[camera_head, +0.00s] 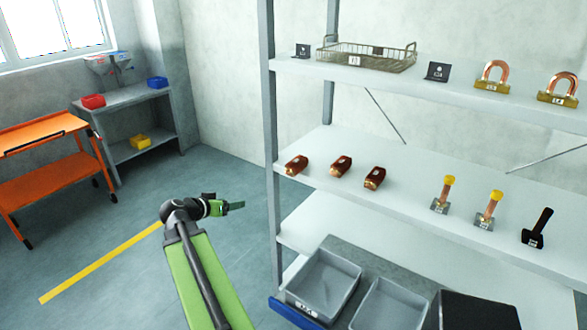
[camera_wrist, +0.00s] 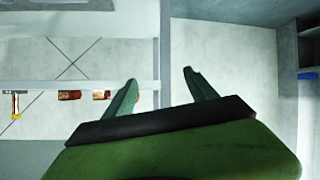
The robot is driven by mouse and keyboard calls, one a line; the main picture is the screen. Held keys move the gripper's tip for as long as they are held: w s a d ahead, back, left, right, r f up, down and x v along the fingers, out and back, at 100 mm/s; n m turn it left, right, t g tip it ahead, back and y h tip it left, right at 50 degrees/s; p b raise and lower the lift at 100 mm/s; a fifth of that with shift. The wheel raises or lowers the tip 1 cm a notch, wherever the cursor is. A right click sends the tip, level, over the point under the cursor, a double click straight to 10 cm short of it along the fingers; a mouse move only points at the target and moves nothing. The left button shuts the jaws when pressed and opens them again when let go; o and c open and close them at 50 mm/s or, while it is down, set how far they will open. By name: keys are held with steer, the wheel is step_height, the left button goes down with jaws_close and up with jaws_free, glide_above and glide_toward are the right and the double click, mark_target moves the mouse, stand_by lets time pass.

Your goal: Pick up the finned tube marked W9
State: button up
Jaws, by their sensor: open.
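Three reddish-brown, copper-ended pieces that look like the finned tubes lie in a row on the middle shelf: a left one (camera_head: 297,165), a middle one (camera_head: 340,166) and a right one (camera_head: 374,178). Their labels are too small to read, so I cannot tell which is W9. Two reddish-brown pieces also show at left in the wrist view, one (camera_wrist: 70,95) beside the other (camera_wrist: 101,95). My gripper (camera_head: 236,206) is left of the shelf, apart from it. In the wrist view, its two fingers (camera_wrist: 160,80) are spread with nothing between them.
The grey rack's front post (camera_head: 271,150) stands between my gripper and the shelf pieces. Yellow-topped pieces (camera_head: 443,194) and a black one (camera_head: 538,228) share the middle shelf (camera_head: 410,185). Grey bins (camera_head: 323,280) sit below. An orange cart (camera_head: 45,130) stands far left; the floor between is clear.

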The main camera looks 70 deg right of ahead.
mark_target(289, 167)
steer(key=s+d+r+m+g+h, duration=0.2)
steer(key=s+d+r+m+h, duration=0.15)
steer(key=s+d+r, duration=0.5)
steer(key=shift+m, duration=0.25)
steer(key=x, duration=0.4)
steer(key=s+f+b+x, duration=0.1)
steer(key=x, duration=0.4)
steer(key=b+x, duration=0.1)
steer(key=x, duration=0.4)
steer(key=shift+s+a+f, duration=0.1)
steer(key=shift+s+f, duration=0.15)
steer(key=b+x, duration=0.1)
steer(key=x, duration=0.4)
steer(key=shift+w+f+b, duration=0.1)
steer(key=shift+f+b, duration=0.05)
steer(key=shift+b, duration=0.15)
jaws_close()
